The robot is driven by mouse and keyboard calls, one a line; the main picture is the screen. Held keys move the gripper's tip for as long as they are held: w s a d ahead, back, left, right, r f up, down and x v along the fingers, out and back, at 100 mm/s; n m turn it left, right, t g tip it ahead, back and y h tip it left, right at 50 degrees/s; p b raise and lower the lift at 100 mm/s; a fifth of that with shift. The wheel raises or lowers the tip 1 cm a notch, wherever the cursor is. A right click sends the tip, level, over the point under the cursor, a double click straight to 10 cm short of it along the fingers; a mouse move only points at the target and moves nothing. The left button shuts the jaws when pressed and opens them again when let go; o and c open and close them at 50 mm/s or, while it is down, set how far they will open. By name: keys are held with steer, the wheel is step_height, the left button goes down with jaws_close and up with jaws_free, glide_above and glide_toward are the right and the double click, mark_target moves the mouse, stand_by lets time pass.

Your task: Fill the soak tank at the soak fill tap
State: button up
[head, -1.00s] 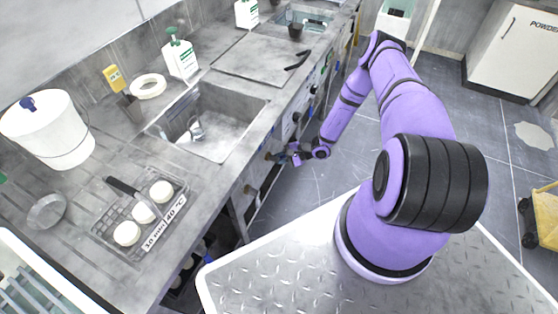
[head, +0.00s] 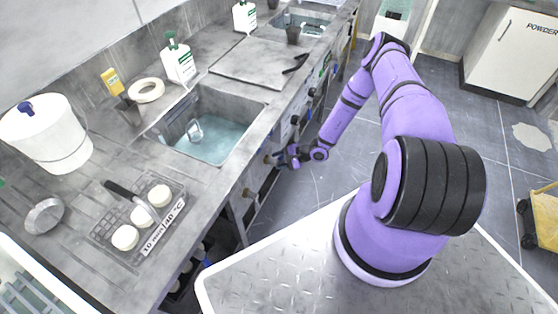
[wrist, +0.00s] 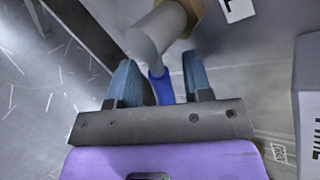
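The sunken tank (head: 248,102) in the counter holds clear blue-green water across its floor in the head view. My gripper (head: 286,158) is low at the counter's front face, beside a brass-coloured tap fitting (head: 269,159). In the wrist view my gripper (wrist: 160,72) has its two blue fingers apart, with a blue tap lever (wrist: 161,88) between them. The lever looks nearer the left finger; a gap shows on its right. A grey cylinder with a brass part (wrist: 157,34) lies just beyond.
A rack (head: 108,222) with several white round pieces, a white lidded bucket (head: 50,135) and a metal dish (head: 43,216) stand left of the tank. A flat plate (head: 245,62) lies beyond it. More fittings line the counter front. The floor (head: 300,195) beside my gripper is clear.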

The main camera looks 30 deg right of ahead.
steer(key=shift+d+r, duration=0.1)
steer(key=v, duration=1)
steer(key=shift+s+d+r, duration=0.2)
stand_by(6.7)
